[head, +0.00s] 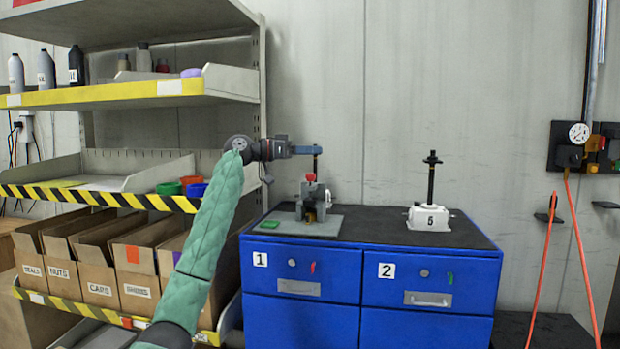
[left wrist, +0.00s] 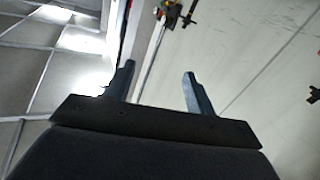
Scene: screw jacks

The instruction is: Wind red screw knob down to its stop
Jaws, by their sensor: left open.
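A small red knob (head: 311,177) shows on top of a grey screw jack (head: 313,196), which stands on a grey plate (head: 325,227) on the left of the blue cabinet top. My left gripper (head: 312,150) is just above the red knob in the head view, its arm coming in from the lower left. A thin dark upright piece shows between gripper and knob; I cannot tell what it belongs to. In the left wrist view the two fingers (left wrist: 160,82) are spread with nothing held between them; the knob does not show there. My right gripper is not in view.
A white block marked 5 (head: 430,219) with a tall black screw stands on the right of the blue cabinet (head: 370,281). A shelf rack (head: 110,203) with bins and bottles stands at the left. A gauge with orange hoses (head: 578,133) hangs at the right.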

